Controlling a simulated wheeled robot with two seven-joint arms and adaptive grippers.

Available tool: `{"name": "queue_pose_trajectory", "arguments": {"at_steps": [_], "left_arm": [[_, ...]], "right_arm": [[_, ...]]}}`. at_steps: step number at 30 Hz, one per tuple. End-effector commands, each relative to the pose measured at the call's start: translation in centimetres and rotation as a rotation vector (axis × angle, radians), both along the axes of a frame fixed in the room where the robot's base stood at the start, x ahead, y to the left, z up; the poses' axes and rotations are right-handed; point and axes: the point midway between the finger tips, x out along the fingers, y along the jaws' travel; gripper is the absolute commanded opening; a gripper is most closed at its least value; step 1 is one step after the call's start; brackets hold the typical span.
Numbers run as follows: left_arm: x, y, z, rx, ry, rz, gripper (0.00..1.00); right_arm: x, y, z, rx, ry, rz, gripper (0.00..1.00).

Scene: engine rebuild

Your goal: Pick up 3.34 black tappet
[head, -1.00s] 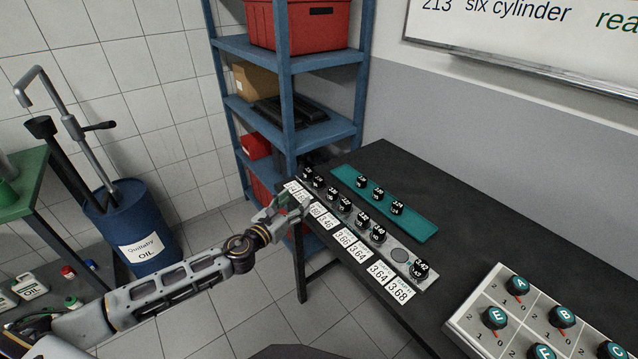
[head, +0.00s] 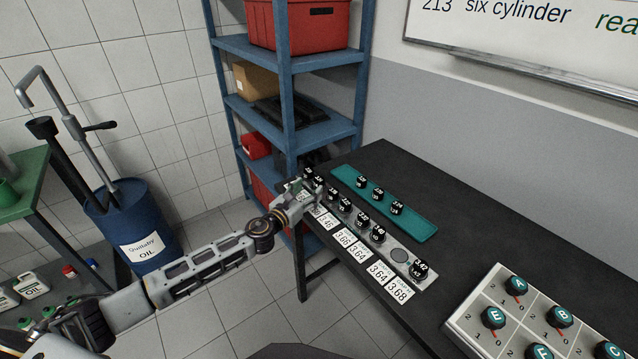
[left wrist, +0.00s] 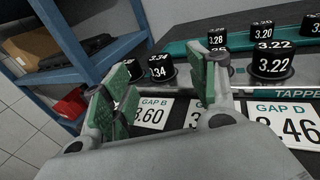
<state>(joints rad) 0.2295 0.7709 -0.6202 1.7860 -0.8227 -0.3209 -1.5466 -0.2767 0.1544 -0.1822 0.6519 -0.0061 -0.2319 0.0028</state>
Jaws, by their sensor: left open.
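A black tappet marked 3.34 (left wrist: 160,72) stands upright in the left wrist view, on the grey tappet strip. Beside it on the left, another black tappet (left wrist: 134,68) shows a mark ending in 34, partly hidden by a finger. My left gripper (left wrist: 163,86) is open and empty, with green pads on its fingers. In the image, the 3.34 tappet shows between the fingers, just beyond them; I see no contact. In the head view, the left gripper (head: 296,190) is at the strip's far left end, near two black tappets (head: 319,181). My right gripper is not in view.
More black tappets (head: 378,234) stand along the strip, and several on a teal tray (head: 425,225) behind. Paper gap labels (head: 343,237) line the front edge. A blue shelf (head: 290,110) rises close behind the gripper. The dark bench (head: 470,220) has free room to the right.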

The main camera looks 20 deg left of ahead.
Motion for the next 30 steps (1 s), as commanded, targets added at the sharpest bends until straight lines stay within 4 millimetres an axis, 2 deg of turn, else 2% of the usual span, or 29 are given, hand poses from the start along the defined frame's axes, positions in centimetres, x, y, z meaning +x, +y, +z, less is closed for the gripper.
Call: {"name": "queue_pose_trajectory", "arguments": {"at_steps": [11,19,30], "left_arm": [[0.6,-0.2,0.0,0.000,0.000,0.000,0.59],[1.0,-0.2,0.0,0.000,-0.001,0.000,0.59],[3.9,-0.8,-0.3,-0.001,-0.001,0.000,0.59]], "right_arm": [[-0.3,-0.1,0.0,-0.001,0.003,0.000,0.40],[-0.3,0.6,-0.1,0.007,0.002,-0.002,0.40],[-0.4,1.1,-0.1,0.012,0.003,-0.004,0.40]]}}
